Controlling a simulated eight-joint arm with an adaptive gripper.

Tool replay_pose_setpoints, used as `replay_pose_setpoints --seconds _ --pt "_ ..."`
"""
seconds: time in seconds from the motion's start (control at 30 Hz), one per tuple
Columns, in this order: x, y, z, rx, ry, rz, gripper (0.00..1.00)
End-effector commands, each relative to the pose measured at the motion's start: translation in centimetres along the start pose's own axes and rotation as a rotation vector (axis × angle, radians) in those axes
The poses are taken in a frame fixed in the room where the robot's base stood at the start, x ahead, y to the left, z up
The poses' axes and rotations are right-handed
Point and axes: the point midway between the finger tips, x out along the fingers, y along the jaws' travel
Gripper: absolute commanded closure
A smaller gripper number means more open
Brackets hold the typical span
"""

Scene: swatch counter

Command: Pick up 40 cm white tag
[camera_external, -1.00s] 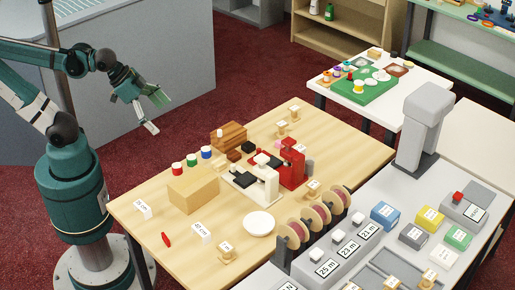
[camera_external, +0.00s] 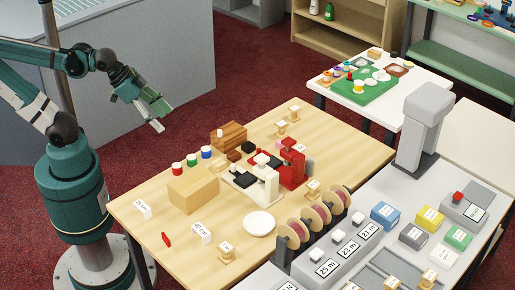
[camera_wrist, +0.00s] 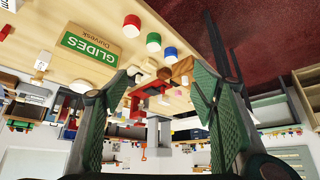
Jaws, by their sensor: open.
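Two small white block tags with dark print stand on the wooden table in the external view. The one near the front middle (camera_external: 201,233) appears to read 40 cm; the other white tag (camera_external: 143,209), near the left edge, has print too small to read surely. My gripper (camera_external: 159,114) is open and empty, raised beyond the table's left edge, well away from both tags. In the wrist view its two green-padded fingers (camera_wrist: 160,88) stand apart with nothing held between them. I cannot make out the 40 cm tag in the wrist view.
A tan box (camera_external: 193,190) stands behind the tags. A red piece (camera_external: 166,240) lies between them, a wooden stand (camera_external: 226,254) and white plate (camera_external: 259,224) to the right. Red, green and blue spools (camera_external: 192,160) and a red machine (camera_external: 291,165) stand farther back.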

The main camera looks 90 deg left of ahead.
Motion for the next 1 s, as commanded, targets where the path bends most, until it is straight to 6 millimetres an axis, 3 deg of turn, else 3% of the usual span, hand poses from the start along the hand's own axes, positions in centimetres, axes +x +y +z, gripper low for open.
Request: replay_pose_setpoints --seconds 0.37,1.0 --pt "0.0 1.8 -2.6 0.157 -0.040 0.027 0.43" --pt "1.9 8.6 -9.1 0.675 -0.151 0.134 0.43"
